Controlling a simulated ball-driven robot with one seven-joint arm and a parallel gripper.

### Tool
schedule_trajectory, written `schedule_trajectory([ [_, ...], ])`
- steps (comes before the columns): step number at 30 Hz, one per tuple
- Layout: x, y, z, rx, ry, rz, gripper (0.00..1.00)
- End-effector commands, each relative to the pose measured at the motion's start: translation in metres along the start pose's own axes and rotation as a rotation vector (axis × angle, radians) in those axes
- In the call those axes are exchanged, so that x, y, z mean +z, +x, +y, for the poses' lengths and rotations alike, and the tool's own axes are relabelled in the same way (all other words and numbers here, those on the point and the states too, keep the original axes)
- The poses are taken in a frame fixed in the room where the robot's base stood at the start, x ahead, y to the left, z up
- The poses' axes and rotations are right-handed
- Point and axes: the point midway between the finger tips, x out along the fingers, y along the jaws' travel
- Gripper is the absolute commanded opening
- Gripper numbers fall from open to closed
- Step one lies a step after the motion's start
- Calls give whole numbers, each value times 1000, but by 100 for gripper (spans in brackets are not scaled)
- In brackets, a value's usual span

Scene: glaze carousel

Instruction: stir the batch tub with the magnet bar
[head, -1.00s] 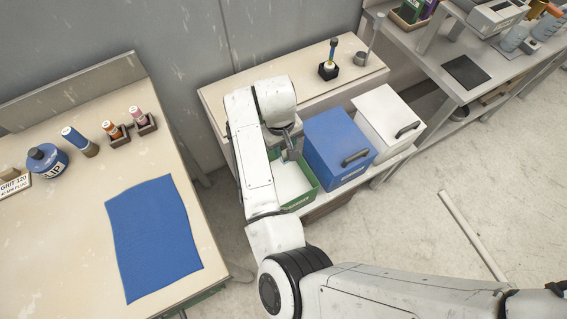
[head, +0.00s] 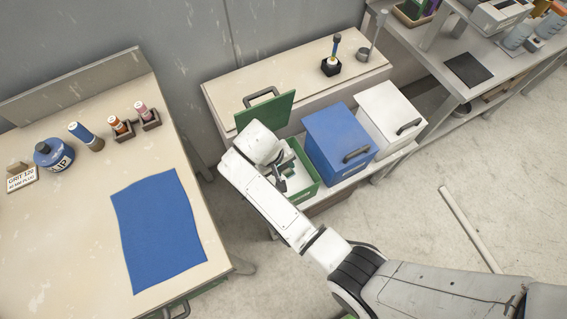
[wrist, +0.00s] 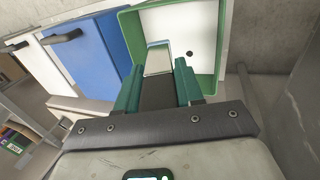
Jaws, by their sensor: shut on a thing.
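An open green tub (head: 306,190) with a pale inside stands at the left end of a row of bins; which one is the batch tub cannot be read. It also shows in the wrist view (wrist: 222,50), with a small dark spot on its pale inner face. My gripper (head: 280,184) is at the tub's opening, partly hidden by my arm. In the wrist view its green fingers (wrist: 158,76) are shut on a pale, grey-edged block (wrist: 158,57), apparently the magnet bar. Whether the block touches the tub is unclear. A green lid (head: 272,112) with a dark handle stands upright behind the tub.
A closed blue bin (head: 338,135) and white bin (head: 388,108) stand right of the green tub.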

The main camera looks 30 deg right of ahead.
Motion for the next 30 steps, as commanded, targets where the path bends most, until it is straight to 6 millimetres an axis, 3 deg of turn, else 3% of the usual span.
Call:
schedule_trajectory([
  [20, -1, 45, -32, 0, -1, 3, 0],
  [30, -1, 72, -31, 0, 1, 1, 0],
])
